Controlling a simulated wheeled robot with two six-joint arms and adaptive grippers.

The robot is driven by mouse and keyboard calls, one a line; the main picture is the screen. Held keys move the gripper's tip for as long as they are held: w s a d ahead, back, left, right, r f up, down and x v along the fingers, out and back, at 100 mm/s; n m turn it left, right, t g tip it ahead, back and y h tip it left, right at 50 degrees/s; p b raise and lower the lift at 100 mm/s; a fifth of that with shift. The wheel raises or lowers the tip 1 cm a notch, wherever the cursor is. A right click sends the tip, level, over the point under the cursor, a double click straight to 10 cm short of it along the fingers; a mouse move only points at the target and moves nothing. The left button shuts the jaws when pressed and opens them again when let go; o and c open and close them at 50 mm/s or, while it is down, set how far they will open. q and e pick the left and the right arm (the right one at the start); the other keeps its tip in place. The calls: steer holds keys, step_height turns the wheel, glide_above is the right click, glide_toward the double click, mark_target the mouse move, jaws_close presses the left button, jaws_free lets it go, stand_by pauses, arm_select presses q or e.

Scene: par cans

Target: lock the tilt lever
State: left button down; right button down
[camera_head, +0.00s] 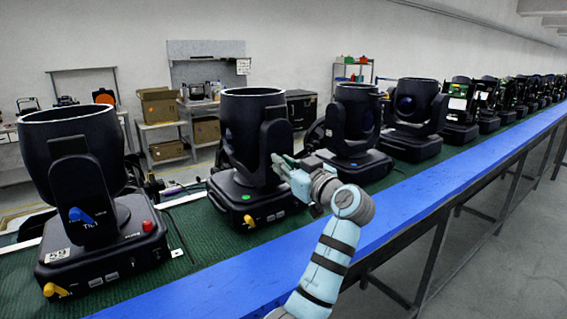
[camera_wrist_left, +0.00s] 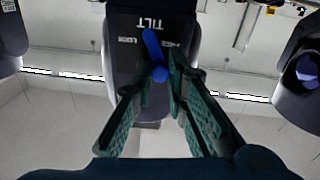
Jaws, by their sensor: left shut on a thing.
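The tilt lever (camera_wrist_left: 152,48) is a small blue handle on the dark arm of a moving-head light (camera_head: 250,130), below a white TILT label (camera_wrist_left: 153,23) that reads upside down in the left wrist view. It points up and slightly left there, toward the side marked LOCK (camera_wrist_left: 127,40). My left gripper (camera_head: 281,164) reaches the light's arm from the right in the head view. Its green-padded fingers (camera_wrist_left: 157,76) are shut on the lever near its round hub. In the head view the gripper hides this lever. My right gripper is not in view.
A similar light (camera_head: 85,180) on the left shows its blue tilt lever and a yellow lever. More lights (camera_head: 357,125) line the green conveyor (camera_head: 190,225) to the right. A blue rail (camera_head: 420,200) edges the conveyor below my arm. Open floor lies at right.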

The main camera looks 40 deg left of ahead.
arm_select(q)
steer(key=m+p, duration=0.1)
steer(key=m, duration=0.1)
steer(key=w+m+p, duration=0.1)
steer(key=m, duration=0.1)
steer(key=m+p, duration=0.1)
steer(key=shift+w+d+r+m+p, duration=0.25)
steer(key=shift+r+m+p, duration=0.05)
steer(key=shift+m+p, duration=0.1)
steer(key=shift+w+d+f+m+p, duration=0.1)
steer(key=shift+w+f+m+p, duration=0.1)
steer(key=shift+m+p, duration=0.45)
steer(key=shift+w+d+f+m+p, duration=0.1)
steer(key=shift+w+m+p, duration=0.15)
steer(key=shift+m, duration=0.85)
steer(key=shift+w+d+f+m+p, duration=0.1)
steer(key=shift+w+m+p, duration=0.1)
steer(key=shift+m+p, duration=0.45)
steer(key=shift+m, duration=0.3)
steer(key=c, duration=1.6)
jaws_free()
